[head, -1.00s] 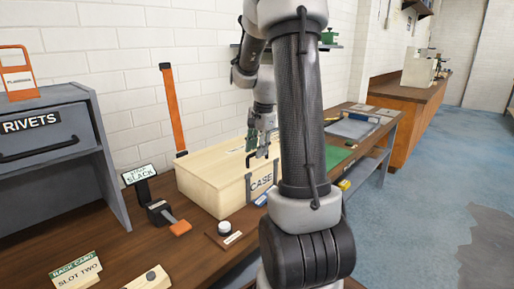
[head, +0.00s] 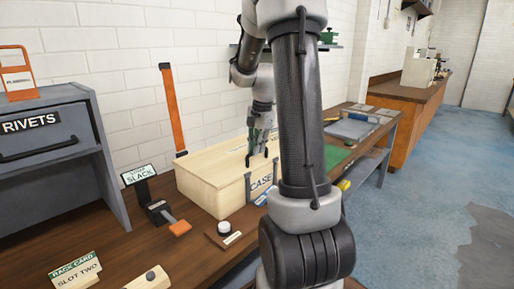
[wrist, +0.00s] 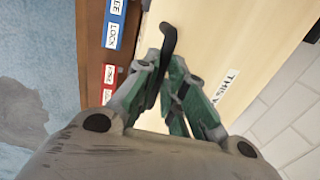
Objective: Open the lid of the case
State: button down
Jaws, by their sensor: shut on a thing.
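The case (head: 217,190) is a pale wooden box with a CASE label (head: 262,184) on its front, standing on the bench. Its lid (head: 207,158) lies flat and looks closed. My gripper (head: 258,150) is over the lid's right part, close to the front edge. In the wrist view, my gripper's green-padded fingers (wrist: 166,92) are shut on a dark hooked handle (wrist: 169,42) at the lid's edge. The handle's lower part is hidden between the fingers. My arm hides the case's far right side in the head view.
A stand with a SLACK card (head: 139,176) and an orange-handled clamp (head: 170,218) are left of the case. A grey RIVETS cabinet (head: 45,150) stands further left. An orange upright bar (head: 173,110) is behind. Blue and red labels show beside the case in the wrist view.

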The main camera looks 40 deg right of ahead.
jog(key=w+r+g, duration=0.3)
jog(key=r, duration=0.4)
jog(key=shift+w+a, duration=0.35)
jog(key=shift+w, duration=0.05)
jog(key=c, duration=2.1)
grip_release()
jog(key=shift+w+d+r, duration=0.1)
jog(key=shift+w+r, duration=0.05)
jog(key=shift+w, duration=0.05)
jog(key=o, duration=0.6)
jog(key=shift+s, duration=0.2)
jog(key=shift+r, duration=0.1)
jog(key=r, duration=0.4)
jog(key=w+r, duration=0.1)
jog(key=r, duration=0.6)
jog(key=shift+w+r, duration=0.35)
